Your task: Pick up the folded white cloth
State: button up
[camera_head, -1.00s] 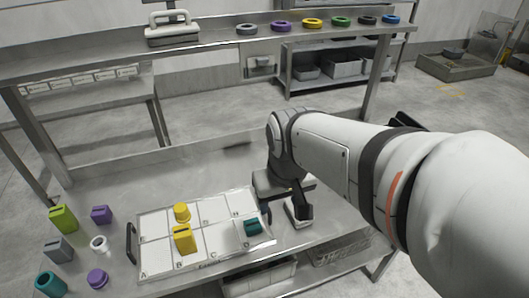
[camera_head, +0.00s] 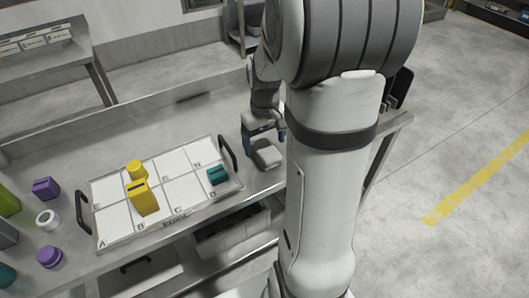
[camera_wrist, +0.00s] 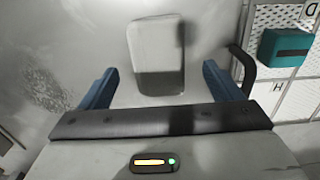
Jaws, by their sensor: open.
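The folded white cloth (camera_head: 268,157) is a small pale rounded block lying flat on the steel table, just right of the tray. In the wrist view the cloth (camera_wrist: 158,38) lies ahead between the finger lines, its near part in shadow. My gripper (camera_head: 266,142) is open, with its blue fingers pointing down at the cloth's far side. In the wrist view my gripper (camera_wrist: 160,70) has one finger to each side of the cloth, with gaps on both sides. I cannot tell the exact height of the fingertips above the table.
A tray (camera_head: 165,228) with lettered cells holds yellow pieces (camera_head: 143,196) and a teal piece (camera_head: 218,175). Its dark handle (camera_wrist: 243,68) stands close to my right finger in the wrist view. Purple, white, green, grey and teal pieces stand left of it. The table's front edge is near the cloth.

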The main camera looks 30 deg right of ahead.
aim_at(266, 149)
notch_tip(266, 149, down, 3)
jog(key=shift+d+f, duration=0.1)
jog(key=shift+f, duration=0.05)
jog(key=shift+c, duration=0.2)
jog(key=c, duration=1)
